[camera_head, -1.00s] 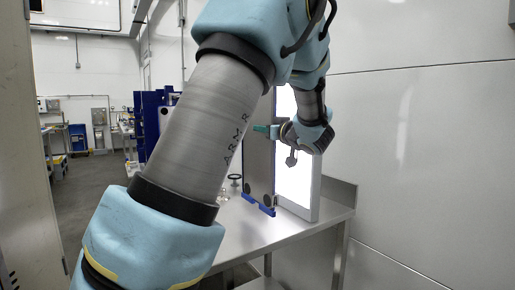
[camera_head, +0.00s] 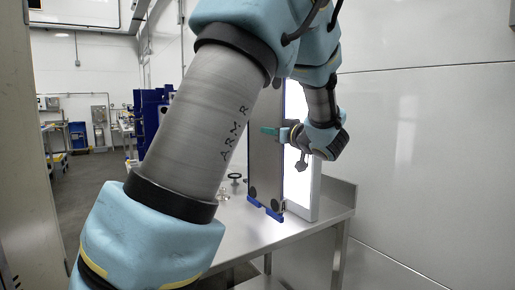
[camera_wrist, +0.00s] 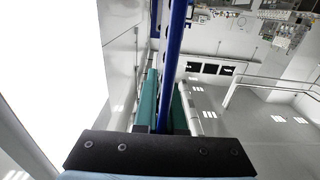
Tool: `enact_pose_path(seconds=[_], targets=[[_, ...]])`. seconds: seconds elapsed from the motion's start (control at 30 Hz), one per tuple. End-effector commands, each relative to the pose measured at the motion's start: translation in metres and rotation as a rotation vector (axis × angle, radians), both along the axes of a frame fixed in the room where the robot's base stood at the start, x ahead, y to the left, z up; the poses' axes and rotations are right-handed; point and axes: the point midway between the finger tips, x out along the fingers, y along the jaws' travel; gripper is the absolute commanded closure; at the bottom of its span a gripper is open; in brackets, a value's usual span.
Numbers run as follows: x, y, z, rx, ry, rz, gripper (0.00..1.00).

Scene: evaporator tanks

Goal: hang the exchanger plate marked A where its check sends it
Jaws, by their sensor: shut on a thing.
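The exchanger plate (camera_head: 265,165) is a tall grey sheet with blue edging and dark round spots near its lower corners. A small dark mark that looks like an A is at its lower right. My gripper (camera_head: 272,131) is shut on the plate's edge with its green fingers, and the plate hangs upright just in front of a bright light panel (camera_head: 300,180). In the wrist view the plate's blue edge (camera_wrist: 173,60) runs between the two green fingers (camera_wrist: 163,105). The plate's top is hidden behind my arm in the head view.
A steel table (camera_head: 300,229) lies below the plate, with a small black handwheel-like item (camera_head: 235,177) and a clear glass item on it. Blue equipment (camera_head: 150,115) stands behind on the left. A bare wall closes the right side.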

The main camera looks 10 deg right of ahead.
Motion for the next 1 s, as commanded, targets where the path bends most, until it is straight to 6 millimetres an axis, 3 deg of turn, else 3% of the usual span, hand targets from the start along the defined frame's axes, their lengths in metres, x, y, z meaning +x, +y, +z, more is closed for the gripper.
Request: enact_pose_path(seconds=[0.6, 1.0], targets=[[-0.025, -0.012, 0.002, -0.001, -0.003, 0.000, 1.00], [-0.028, -0.013, 0.001, -0.001, -0.003, 0.001, 1.00]])
